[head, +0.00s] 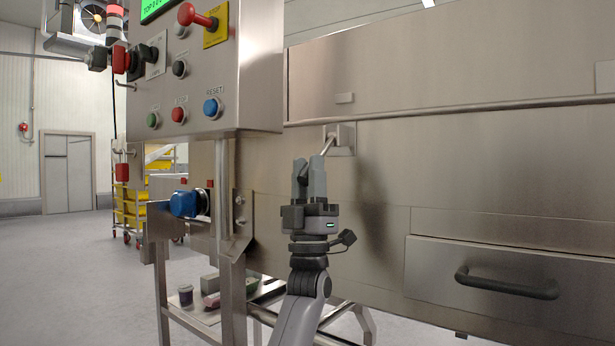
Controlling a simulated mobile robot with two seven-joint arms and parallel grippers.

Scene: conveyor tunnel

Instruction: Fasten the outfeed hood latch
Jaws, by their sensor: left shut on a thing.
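The hood latch (342,138) is a small metal block with a short bar handle. It sits on the steel tunnel front, just below the long horizontal seam. Its handle slants down and left from the block, and its lower end is hidden behind my fingers. My left gripper (309,164) points up and is shut on the latch handle, below and left of the block. My right gripper is not in view.
A steel control box (232,70) with buttons and a red lever stands close on the left. A blue motor-like knob (188,204) sits below it. A drawer (510,285) with a black handle is at the lower right. Open floor (70,270) lies left.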

